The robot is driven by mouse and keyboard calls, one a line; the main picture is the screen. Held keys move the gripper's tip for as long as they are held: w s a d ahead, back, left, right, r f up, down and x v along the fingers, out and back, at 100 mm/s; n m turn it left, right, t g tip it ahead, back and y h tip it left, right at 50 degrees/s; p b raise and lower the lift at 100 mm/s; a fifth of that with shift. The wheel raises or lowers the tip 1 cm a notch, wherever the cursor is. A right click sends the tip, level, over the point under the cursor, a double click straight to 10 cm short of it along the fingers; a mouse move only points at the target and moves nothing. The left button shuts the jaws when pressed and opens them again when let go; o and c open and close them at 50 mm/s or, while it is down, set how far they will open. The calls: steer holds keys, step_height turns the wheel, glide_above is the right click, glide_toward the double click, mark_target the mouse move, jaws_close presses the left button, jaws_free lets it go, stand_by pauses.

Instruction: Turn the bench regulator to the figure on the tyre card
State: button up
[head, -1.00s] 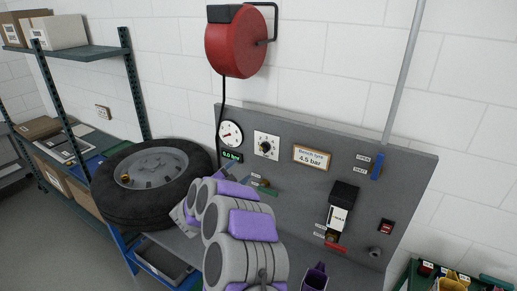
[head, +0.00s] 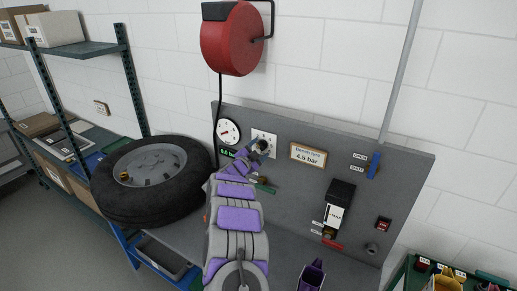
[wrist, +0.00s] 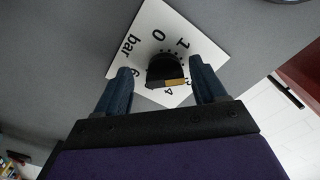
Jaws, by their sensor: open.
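The bench regulator is a black knob (wrist: 163,66) on a white dial plate (wrist: 149,27) marked with figures and "bar". My gripper (wrist: 160,68) is open, its two blue fingers either side of the knob in the wrist view, with gaps showing. A tan strip shows on the knob's edge near the 4; I cannot tell what setting it marks. In the head view my gripper (head: 260,147) covers part of the dial plate (head: 267,135). The tyre card (head: 308,155) right of it reads 4.5 bar. The round gauge (head: 228,131) is to the left, above a partly hidden green display (head: 223,152).
A tyre (head: 152,178) lies on the bench left of my arm. On the grey panel (head: 300,200) are a blue-handled valve (head: 374,165), a black-and-white unit (head: 337,207) and a red switch (head: 383,224). A red hose reel (head: 231,38) hangs above, its hose dropping left of the gauge.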

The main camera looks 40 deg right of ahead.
steer(key=shift+w+d, duration=0.15)
steer(key=shift+d, duration=0.4)
steer(key=shift+a+r, duration=0.2)
steer(key=shift+a, duration=0.6)
steer(key=shift+c, duration=1.4)
steer(key=shift+d, duration=0.45)
steer(key=c, duration=0.3)
steer(key=shift+f, duration=0.1)
steer(key=c, duration=0.5)
